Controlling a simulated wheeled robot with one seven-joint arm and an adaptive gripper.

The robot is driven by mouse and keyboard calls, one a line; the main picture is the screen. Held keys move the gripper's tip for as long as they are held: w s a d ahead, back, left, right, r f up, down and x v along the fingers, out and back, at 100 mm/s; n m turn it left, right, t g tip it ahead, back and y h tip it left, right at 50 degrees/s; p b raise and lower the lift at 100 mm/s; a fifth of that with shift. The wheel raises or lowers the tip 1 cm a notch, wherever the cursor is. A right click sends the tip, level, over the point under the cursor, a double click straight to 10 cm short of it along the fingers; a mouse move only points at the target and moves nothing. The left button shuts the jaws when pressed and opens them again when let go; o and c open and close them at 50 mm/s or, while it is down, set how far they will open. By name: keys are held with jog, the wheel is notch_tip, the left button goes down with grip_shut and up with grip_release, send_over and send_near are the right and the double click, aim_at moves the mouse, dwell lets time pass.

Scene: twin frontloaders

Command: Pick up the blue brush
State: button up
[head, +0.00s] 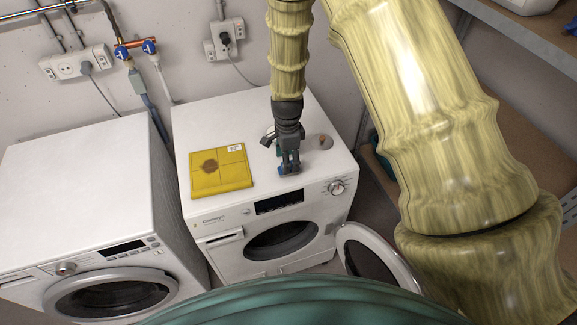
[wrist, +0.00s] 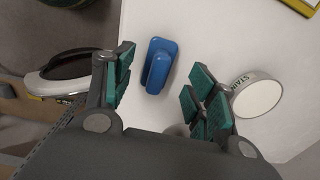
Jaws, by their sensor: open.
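The blue brush (wrist: 159,65) lies on the white top of the right washing machine (head: 215,108). In the wrist view it sits between my spread fingers, a little beyond the fingertips. In the head view only a small blue bit of it (head: 282,170) shows beside the fingers. My gripper (head: 289,163) is open and empty, pointing down over the front part of the machine top. Its green-padded fingers (wrist: 164,85) stand apart on either side of the brush, with no visible contact. The height gap cannot be told.
A round white tin (wrist: 257,97) stands close by the right finger in the wrist view. The machine's round door (head: 375,255) hangs open. A second washing machine (head: 80,190) stands left, its top clear.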

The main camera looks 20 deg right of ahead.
jog(key=shift+d+f, duration=0.1)
jog(key=shift+f, duration=0.3)
jog(key=shift+s+f+p, duration=0.15)
jog(key=shift+f+p, duration=0.55)
jog(key=shift+f, duration=0.7)
jog(key=shift+c, duration=0.2)
jog(key=c, duration=1.1)
